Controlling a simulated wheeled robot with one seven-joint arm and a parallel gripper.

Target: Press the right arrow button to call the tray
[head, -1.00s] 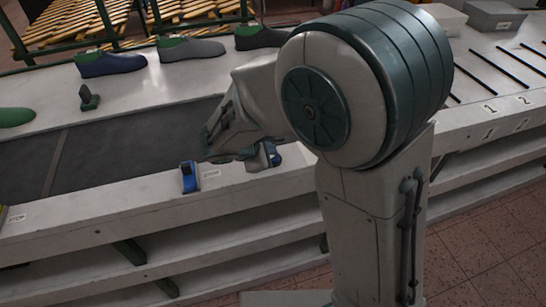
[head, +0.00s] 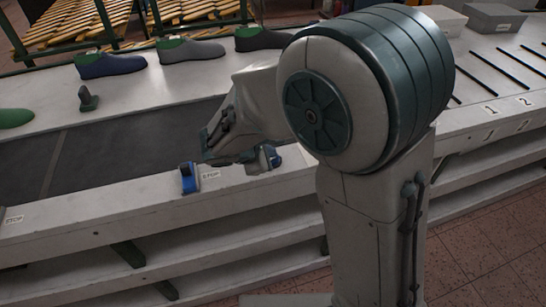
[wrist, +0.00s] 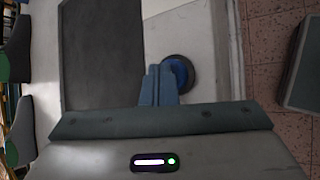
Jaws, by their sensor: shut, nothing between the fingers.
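A blue button (head: 268,157) on a dark mount stands on the white front ledge, partly hidden by my arm in the head view. In the wrist view a round blue button (wrist: 180,72) on a dark round base sits just right of my fingertips. My gripper (wrist: 157,70) has its two blue-grey fingers shut together, with nothing between them. The fingers overlap the button's left edge in that picture; I cannot tell whether they touch it. A second blue button (head: 188,178) stands farther left on the ledge. No arrow marks are legible.
A STOP label (head: 210,175) lies between the two buttons, and another (head: 13,219) at the far left. The dark belt (head: 100,150) runs behind the ledge. Several shoe lasts (head: 110,65) stand beyond it. Grey boxes (head: 497,17) are at the back right.

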